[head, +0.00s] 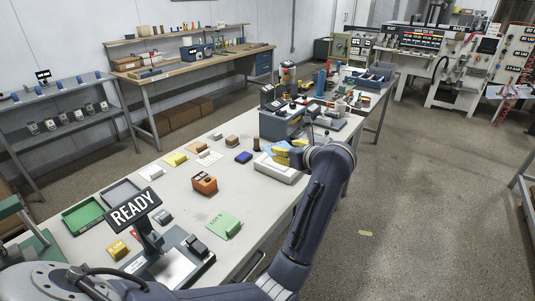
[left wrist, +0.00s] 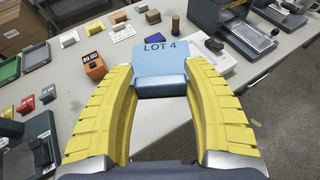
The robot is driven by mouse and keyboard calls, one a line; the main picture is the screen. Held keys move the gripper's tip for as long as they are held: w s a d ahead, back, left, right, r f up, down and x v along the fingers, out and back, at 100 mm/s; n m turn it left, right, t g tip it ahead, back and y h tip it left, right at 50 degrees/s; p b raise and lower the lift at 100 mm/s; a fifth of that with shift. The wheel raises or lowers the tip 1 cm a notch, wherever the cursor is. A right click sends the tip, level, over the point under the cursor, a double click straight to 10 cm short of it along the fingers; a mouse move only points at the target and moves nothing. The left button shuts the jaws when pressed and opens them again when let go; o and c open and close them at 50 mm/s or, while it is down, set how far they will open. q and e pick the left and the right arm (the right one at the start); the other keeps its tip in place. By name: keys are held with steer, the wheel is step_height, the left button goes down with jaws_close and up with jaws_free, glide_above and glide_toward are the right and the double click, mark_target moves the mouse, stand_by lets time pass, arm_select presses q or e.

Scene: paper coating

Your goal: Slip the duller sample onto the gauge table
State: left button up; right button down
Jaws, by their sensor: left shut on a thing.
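My left gripper (left wrist: 160,85) is shut on the blue block of a light-blue sample card marked LOT 4 (left wrist: 160,60). The card sticks out ahead of the yellow fingers, above the table. In the head view my left gripper (head: 287,151) is over the far part of the table, near a white flat device (head: 278,168); the card is not clear there. A green sample card with a green block (head: 224,224) lies on the near table. A grey stand with a pale plate (head: 176,268) and a READY sign (head: 133,208) is at the near left. My right gripper is not in view.
An orange block with a display (head: 204,184) and a dark-blue block (head: 243,157) stand on the table. Green (head: 83,216) and grey (head: 120,192) trays are at the left edge. Bare table lies around the orange block. Machines crowd the far end.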

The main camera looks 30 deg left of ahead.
arm_select(q)
steer(key=s+d+f+m+t+h, duration=0.25)
steer(key=d+m+t+h, duration=0.35)
steer(key=d, duration=0.8)
steer(key=s+d+f+m+h, duration=0.25)
steer(key=s+d+f, duration=0.25)
steer(key=s, duration=0.3)
steer(key=s+a+f+n+g+y, duration=0.2)
steer(key=s+a+n+g+y, duration=0.25)
steer(key=s+a, duration=0.4)
steer(key=s+a+f+n+g+y, duration=0.35)
steer(key=s+a+n, duration=0.2)
steer(key=s, duration=0.65)
steer(key=s+a+f+n+g+y, duration=0.2)
steer(key=s+a+n+g+y, duration=0.15)
steer(key=s+a, duration=0.5)
glide_toward(182, 278)
steer(key=shift+g+h, duration=0.3)
steer(key=shift+g, duration=0.05)
steer(key=shift+w+a+r, duration=0.1)
steer(key=shift+w+a, duration=0.1)
steer(key=shift+a, duration=1.35)
steer(key=shift+w+a+r, duration=0.1)
steer(key=shift+w+a, duration=0.1)
steer(key=shift+a, duration=1.35)
steer(key=shift+w+a, duration=0.25)
steer(key=shift+a, duration=1.3)
steer(key=shift+f, duration=0.2)
